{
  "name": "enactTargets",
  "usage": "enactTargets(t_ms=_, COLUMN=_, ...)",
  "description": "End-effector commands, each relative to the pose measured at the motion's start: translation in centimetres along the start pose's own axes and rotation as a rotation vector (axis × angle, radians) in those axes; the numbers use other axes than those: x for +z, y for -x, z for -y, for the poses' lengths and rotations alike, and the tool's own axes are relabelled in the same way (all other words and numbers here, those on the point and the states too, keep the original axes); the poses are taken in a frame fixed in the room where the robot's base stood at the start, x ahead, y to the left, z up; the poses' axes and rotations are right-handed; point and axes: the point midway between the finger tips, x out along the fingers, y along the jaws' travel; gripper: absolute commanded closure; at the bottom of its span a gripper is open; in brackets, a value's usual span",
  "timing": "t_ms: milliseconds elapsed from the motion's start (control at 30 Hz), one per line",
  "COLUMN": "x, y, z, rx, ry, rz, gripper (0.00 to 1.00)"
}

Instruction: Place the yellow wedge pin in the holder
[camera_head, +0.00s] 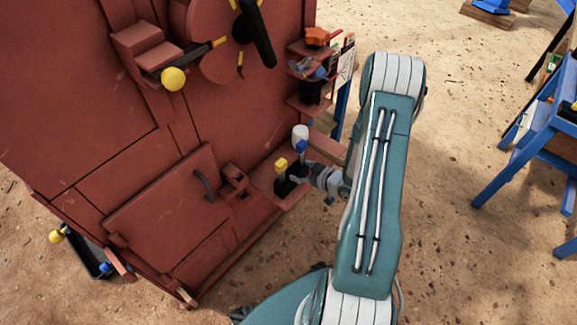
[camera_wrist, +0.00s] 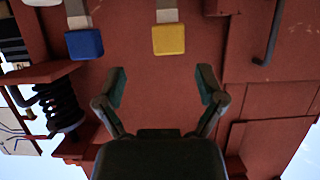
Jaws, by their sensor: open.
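The yellow wedge pin (camera_head: 281,165) shows as a small yellow block at the lower right of the red crusher. In the wrist view its yellow block (camera_wrist: 169,40) has a grey shank and lies ahead of my gripper, centred between the fingers. My gripper (camera_wrist: 162,83) is open and empty, with its two fingers spread and apart from the pin. In the head view my gripper (camera_head: 290,178) is close by the pin; its fingers are too small to read there. I cannot tell which part is the holder.
A blue-headed pin (camera_head: 301,147) stands beside the yellow one, and also shows in the wrist view (camera_wrist: 84,44). A white-topped piece (camera_head: 300,132) is behind it. A spring (camera_wrist: 58,107) and red brackets are close by. A blue table (camera_head: 545,130) stands right; sandy ground between is clear.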

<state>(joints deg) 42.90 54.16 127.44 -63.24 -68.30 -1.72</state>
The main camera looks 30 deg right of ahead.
Motion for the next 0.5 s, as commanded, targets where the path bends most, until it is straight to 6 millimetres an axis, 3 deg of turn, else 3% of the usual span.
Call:
enactTargets(t_ms=200, x=0.0, y=3.4, z=-0.1, rx=0.003, ry=0.000, rz=0.000, gripper=0.12)
enactTargets(t_ms=367, x=-0.3, y=4.1, z=-0.2, rx=0.004, ry=0.009, rz=0.010, gripper=0.12)
enactTargets(t_ms=500, x=-2.5, y=3.7, z=-1.3, rx=0.048, ry=0.071, rz=0.091, gripper=0.12)
